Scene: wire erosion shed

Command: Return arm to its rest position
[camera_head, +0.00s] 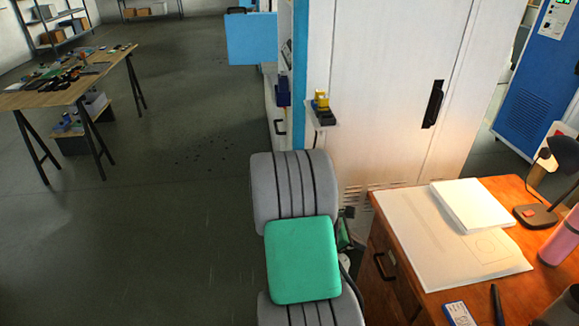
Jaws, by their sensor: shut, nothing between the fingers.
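My arm (303,262) rises at the bottom centre of the head view. It shows as grey ribbed rounded links with a green panel between them. It stands close to the left side of the wooden desk (385,290) and in front of the white cabinet (380,90). My gripper cannot be made out. Small dark and green parts show just right of the arm, partly hidden behind it, and I cannot tell what they are.
On the desk are paper sheets, a white pad (470,205), a lamp (540,215), a pink bottle (562,240) and a pen (497,303). A workbench (30,98) with tools stands far left. The floor (170,220) between is clear.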

